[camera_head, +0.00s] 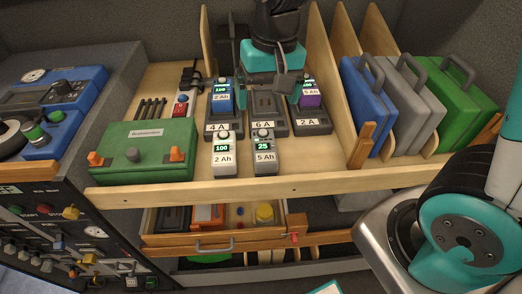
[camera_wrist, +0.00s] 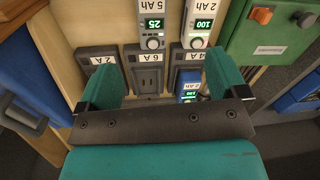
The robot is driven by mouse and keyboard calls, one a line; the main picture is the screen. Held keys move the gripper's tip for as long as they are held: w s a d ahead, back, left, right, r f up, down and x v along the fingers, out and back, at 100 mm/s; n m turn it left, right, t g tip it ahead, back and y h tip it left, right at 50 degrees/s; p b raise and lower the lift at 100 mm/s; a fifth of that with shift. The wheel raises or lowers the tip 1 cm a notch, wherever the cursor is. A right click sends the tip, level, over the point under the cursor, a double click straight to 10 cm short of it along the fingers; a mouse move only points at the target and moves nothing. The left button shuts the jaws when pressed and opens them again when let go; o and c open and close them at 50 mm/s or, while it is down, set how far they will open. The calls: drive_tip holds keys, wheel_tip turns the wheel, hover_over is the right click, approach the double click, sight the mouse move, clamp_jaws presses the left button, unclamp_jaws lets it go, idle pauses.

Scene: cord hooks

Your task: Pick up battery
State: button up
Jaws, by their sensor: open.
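Two grey batteries lie at the front of the shelf: one marked 2 Ah with a green 100 (camera_head: 223,152), one marked 5 Ah with a green 25 (camera_head: 264,152). They also show in the wrist view, the 100 one (camera_wrist: 199,24) and the 25 one (camera_wrist: 151,28). A blue battery (camera_head: 221,98) sits in the 4A charger (camera_head: 218,127). A purple battery (camera_head: 311,98) sits in the 2A charger (camera_head: 312,124). The 6A charger (camera_head: 267,109) between them looks empty. My gripper (camera_wrist: 162,80) is open and empty above the chargers, fingers spread wide; it partly covers the charger row.
A green case (camera_head: 142,152) stands left of the chargers. Wooden dividers and blue (camera_head: 363,105), grey and green cases stand at the right. Below the shelf is an open drawer (camera_head: 215,240) with small items. Bare shelf shows right of the 5 Ah battery.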

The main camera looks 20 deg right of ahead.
sight(264, 144)
drive_tip(key=w+f, duration=0.1)
drive_tip(key=f, duration=0.3)
drive_tip(key=w+f+m+p, duration=0.1)
drive_tip(key=f, duration=0.4)
drive_tip(key=w+d+f+m+h+p, duration=0.1)
drive_tip(key=f, duration=0.3)
drive_tip(key=shift+w+d+f, duration=0.1)
drive_tip(key=shift+w+f, duration=0.1)
drive_tip(key=shift+f, duration=0.05)
drive_tip(key=shift+w+f+p, duration=0.1)
drive_tip(key=shift+f+p, duration=1.15)
drive_tip(key=shift+f, duration=1.85)
drive_tip(key=c, duration=1.2)
drive_tip(key=shift+c, duration=0.5)
drive_tip(key=shift+r, duration=0.2)
